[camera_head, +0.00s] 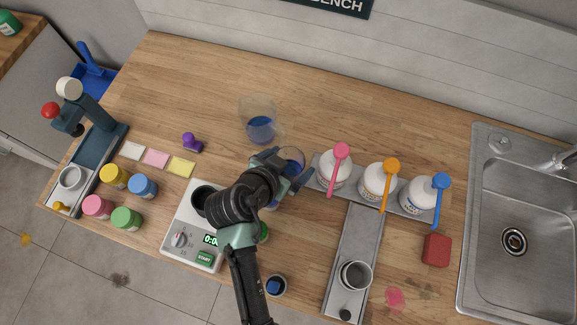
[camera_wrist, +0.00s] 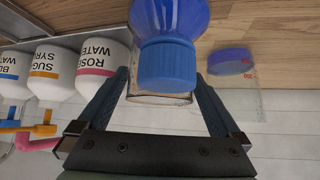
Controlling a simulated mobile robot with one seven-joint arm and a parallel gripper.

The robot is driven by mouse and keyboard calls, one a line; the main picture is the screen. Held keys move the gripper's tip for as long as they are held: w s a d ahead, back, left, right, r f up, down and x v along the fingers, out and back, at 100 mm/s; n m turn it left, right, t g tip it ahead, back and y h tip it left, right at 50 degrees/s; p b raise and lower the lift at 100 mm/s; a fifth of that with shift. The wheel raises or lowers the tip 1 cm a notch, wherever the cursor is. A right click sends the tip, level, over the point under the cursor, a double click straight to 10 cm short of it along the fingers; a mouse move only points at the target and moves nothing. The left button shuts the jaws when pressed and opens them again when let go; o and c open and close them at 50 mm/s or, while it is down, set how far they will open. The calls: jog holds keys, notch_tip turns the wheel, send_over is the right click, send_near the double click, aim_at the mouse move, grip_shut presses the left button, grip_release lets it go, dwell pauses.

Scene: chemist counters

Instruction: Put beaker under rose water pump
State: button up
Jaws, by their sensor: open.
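A clear glass beaker (camera_head: 292,157) stands on the counter at my gripper (camera_head: 286,168), left of the pump bottles. In the wrist view my gripper (camera_wrist: 160,78) is open, with a finger on either side of the beaker (camera_wrist: 140,98). A blue bottle with a blue cap (camera_wrist: 167,65) overlaps the beaker there and hides most of it. I cannot tell whether the fingers touch the glass. The rose water bottle (camera_head: 334,168) has a pink pump (camera_head: 341,152). Its label shows in the wrist view (camera_wrist: 100,60).
Sugar syrup (camera_head: 376,182) and a blue-pump bottle (camera_head: 417,197) stand right of the rose water. A larger beaker with blue liquid (camera_head: 260,128) is behind my gripper. A scale (camera_head: 193,258) is left and a grey tray (camera_head: 350,235) right.

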jog(key=c, duration=1.3)
jog(key=shift+c, duration=0.8)
jog(key=shift+r, duration=0.25)
